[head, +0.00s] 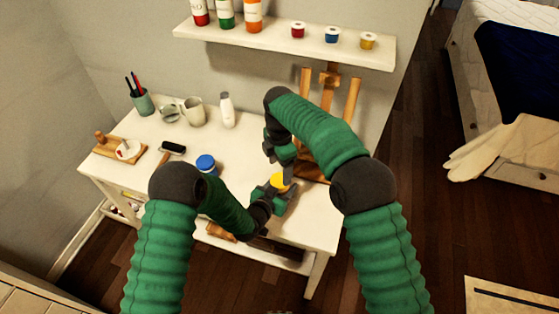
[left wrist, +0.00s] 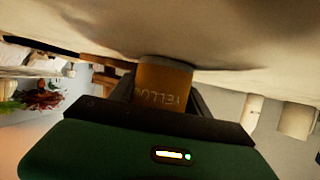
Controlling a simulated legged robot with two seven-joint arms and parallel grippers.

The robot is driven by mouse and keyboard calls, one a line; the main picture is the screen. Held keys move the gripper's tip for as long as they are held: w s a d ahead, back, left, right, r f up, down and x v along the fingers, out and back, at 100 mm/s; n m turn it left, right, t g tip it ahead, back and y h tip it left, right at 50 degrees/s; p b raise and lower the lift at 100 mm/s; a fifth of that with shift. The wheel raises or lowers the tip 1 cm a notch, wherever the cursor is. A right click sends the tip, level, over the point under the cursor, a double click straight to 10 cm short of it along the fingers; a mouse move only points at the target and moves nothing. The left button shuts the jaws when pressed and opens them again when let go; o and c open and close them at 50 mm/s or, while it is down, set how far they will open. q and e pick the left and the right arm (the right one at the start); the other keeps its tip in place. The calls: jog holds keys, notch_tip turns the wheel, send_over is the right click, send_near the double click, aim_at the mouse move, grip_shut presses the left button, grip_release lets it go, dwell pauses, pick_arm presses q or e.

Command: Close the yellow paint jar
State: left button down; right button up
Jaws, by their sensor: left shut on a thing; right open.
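The yellow paint jar (head: 280,182) shows as a yellow round top near the front right of the white table. My left gripper (head: 272,195) is shut around it from the left. In the left wrist view the jar (left wrist: 163,88) sits between the fingers, with its label upside down and the white tabletop along the upper edge. My right gripper (head: 286,167) is open and points down just above and behind the jar. I cannot tell whether the yellow top is a lid or bare paint.
A blue-topped jar (head: 206,163) stands left of my left forearm. A wooden easel (head: 329,95) is behind my right arm. A white bottle (head: 226,110), mugs (head: 193,111) and a brush cup (head: 143,102) stand at the back. A wall shelf (head: 350,52) holds paints.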

aim_at(280, 180)
notch_tip(280, 180, down, 5)
jog(key=shift+r, duration=0.1)
jog(key=shift+c, duration=0.4)
jog(key=c, duration=1.2)
jog(key=o, duration=1.4)
jog(key=shift+c, duration=0.2)
jog(key=shift+r, duration=2.25)
jog(key=shift+o, duration=0.4)
jog(key=o, duration=0.4)
